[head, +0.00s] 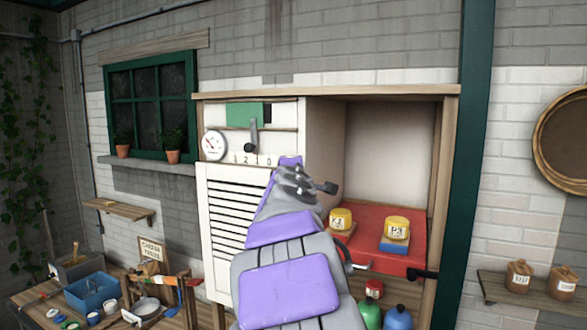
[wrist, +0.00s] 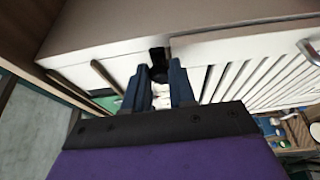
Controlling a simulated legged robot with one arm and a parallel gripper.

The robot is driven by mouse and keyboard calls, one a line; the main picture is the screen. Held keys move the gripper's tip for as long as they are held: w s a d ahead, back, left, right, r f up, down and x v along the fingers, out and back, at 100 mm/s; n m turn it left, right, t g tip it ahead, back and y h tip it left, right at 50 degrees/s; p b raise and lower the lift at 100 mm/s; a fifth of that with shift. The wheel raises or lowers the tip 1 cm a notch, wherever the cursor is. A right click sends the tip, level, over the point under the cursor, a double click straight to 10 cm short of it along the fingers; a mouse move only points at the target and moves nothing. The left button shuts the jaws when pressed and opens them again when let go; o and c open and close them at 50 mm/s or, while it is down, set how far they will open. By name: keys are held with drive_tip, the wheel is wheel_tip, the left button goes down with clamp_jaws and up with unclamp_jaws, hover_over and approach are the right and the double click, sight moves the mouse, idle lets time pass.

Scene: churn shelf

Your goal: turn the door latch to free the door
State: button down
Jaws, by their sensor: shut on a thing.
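The white slatted door (head: 232,225) is in the left half of the cabinet in the head view, and looks closed. It also shows at the right of the wrist view (wrist: 240,72). A small black latch (wrist: 158,58) stands at the door's edge, beside the upper panel. My gripper (wrist: 162,80) is shut on this latch, with one dark blue finger on each side of it. In the head view my purple and grey arm reaches up to the cabinet's middle post, and covers the latch and part of the door; the fingertips are not clear there.
Above the door is a panel with a gauge (head: 214,145), a black lever (head: 253,137) and a green plate (head: 240,115). Right of my arm, an open bay has a red shelf (head: 375,262) with yellow-lidded jars (head: 341,218). A cluttered bench (head: 30,300) stands lower left.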

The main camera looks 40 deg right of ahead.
idle(0.3)
drive_tip(key=c, duration=1)
unclamp_jaws()
drive_tip(key=shift+w, duration=0.2)
drive_tip(key=shift+o, duration=0.2)
drive_tip(key=shift+s, duration=0.1)
drive_tip(key=shift+a, duration=0.15)
